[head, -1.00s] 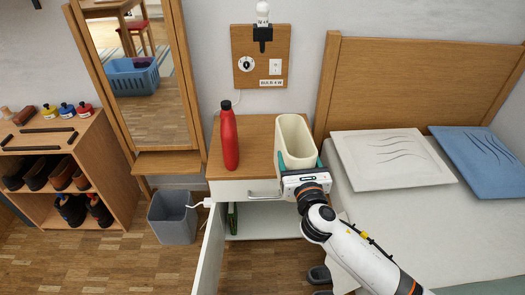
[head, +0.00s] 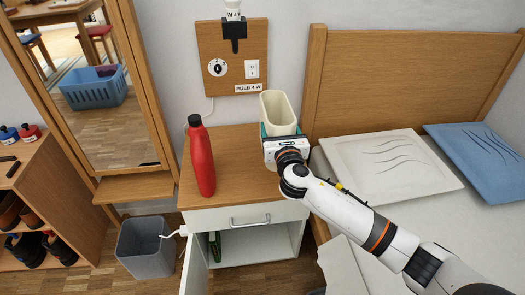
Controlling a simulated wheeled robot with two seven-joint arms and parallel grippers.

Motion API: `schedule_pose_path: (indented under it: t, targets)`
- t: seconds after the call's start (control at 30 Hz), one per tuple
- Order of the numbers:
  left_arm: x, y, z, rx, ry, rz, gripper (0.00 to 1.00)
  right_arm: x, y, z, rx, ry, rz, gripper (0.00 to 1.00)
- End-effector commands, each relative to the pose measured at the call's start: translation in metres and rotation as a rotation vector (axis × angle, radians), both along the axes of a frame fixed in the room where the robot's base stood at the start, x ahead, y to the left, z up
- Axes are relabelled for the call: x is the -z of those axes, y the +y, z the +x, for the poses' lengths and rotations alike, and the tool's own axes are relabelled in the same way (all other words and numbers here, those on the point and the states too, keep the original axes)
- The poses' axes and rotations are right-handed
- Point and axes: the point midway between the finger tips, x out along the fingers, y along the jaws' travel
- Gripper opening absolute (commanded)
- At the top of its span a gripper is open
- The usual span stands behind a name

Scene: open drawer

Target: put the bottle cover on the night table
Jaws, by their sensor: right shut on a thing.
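The bottle cover (head: 280,104) is a cream, hollow, open-topped shell with rounded ends. It is upright over the back right part of the night table (head: 236,165), which has a wooden top and white body. My right gripper (head: 282,131) is shut on the cover, its teal fingers on either side near the lower part. The gripper hides the cover's lower end, so I cannot tell whether it touches the table top. My left gripper is not in view.
A red bottle (head: 201,160) with a black cap stands on the left of the night table. A drawer front with a handle (head: 250,221) sits above an open compartment. A grey bin (head: 146,248) is at left, a bed with pillows (head: 388,172) at right.

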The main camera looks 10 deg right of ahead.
Motion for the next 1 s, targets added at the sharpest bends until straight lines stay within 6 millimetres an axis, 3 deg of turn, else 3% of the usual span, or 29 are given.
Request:
schedule_pose_path:
  t: [0.03, 0.23, 0.5, 0.67, 0.87, 0.9, 1.0]
  targets:
    - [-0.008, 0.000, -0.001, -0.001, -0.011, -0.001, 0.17, 0.013, 0.000, 0.000, 0.000, 0.002, -0.001, 0.42]
    - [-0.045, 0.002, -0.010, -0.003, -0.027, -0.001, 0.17, 0.035, 0.000, 0.000, 0.000, 0.000, -0.001, 0.42]
    - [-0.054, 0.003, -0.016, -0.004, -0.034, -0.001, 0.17, 0.059, 0.000, 0.000, -0.001, 0.001, -0.001, 0.42]
    - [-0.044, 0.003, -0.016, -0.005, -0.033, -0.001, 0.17, 0.082, 0.000, 0.000, -0.001, 0.000, 0.000, 0.42]
    - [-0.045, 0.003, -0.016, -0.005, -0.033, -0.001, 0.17, 0.081, 0.000, 0.000, -0.001, 0.000, 0.000, 0.42]
    - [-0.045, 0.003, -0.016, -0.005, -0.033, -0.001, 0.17, 0.082, 0.000, 0.000, -0.001, 0.002, 0.000, 0.76]
    - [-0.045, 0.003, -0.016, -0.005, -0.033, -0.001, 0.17, 0.082, 0.000, 0.000, -0.001, 0.002, 0.000, 0.92]
